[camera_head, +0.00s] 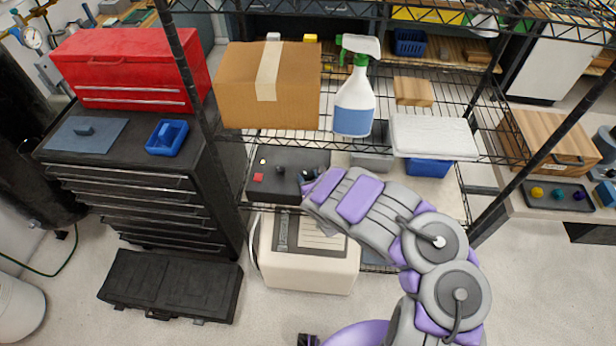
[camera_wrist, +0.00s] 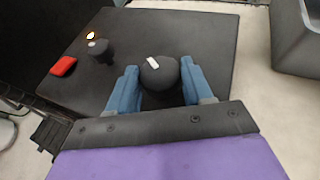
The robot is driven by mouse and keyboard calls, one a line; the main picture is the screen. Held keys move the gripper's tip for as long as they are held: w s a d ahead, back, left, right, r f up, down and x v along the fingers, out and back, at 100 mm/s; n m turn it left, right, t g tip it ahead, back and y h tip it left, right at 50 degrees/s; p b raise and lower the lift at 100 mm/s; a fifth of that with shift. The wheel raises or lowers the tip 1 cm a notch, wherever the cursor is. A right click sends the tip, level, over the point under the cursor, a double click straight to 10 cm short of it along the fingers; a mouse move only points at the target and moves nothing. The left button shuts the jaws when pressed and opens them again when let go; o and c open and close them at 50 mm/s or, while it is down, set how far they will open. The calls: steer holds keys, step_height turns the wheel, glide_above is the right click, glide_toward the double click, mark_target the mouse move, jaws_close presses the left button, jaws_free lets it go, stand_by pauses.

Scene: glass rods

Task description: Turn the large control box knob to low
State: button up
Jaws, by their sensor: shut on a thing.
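The control box (camera_wrist: 200,35) is a dark box on the lower wire shelf; it also shows in the head view (camera_head: 291,160). Its large black round knob (camera_wrist: 160,75) has a white mark on top. In the wrist view my gripper (camera_wrist: 161,85) has its blue fingers on both sides of this knob, shut on it. A smaller black knob (camera_wrist: 100,50), a red button (camera_wrist: 64,66) and a small lit lamp (camera_wrist: 90,36) are on the same face to the left. In the head view my arm hides the large knob. No low label is readable.
A cardboard box (camera_head: 266,90), a spray bottle (camera_head: 354,105) and a white pad (camera_head: 432,135) stand on the shelf above. A grey bin (camera_head: 371,160) is right of the control box. A black shelf post (camera_head: 190,80) stands to the left. Floor in front is partly clear.

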steer(key=shift+w+r+n+y, duration=0.15)
steer(key=shift+r+n+y, duration=0.05)
steer(key=shift+n+y, duration=0.25)
steer(key=o, duration=1)
steer(key=shift+f, duration=0.1)
steer(key=shift+s+d, duration=0.2)
steer(key=shift+s, duration=0.3)
steer(key=p+v, duration=0.2)
steer(key=v, duration=0.3)
steer(key=p+v, duration=0.2)
steer(key=v, duration=0.4)
steer(key=p+v, duration=0.3)
steer(key=v, duration=0.2)
steer(key=shift+d+r, duration=0.1)
steer(key=shift+r, duration=0.25)
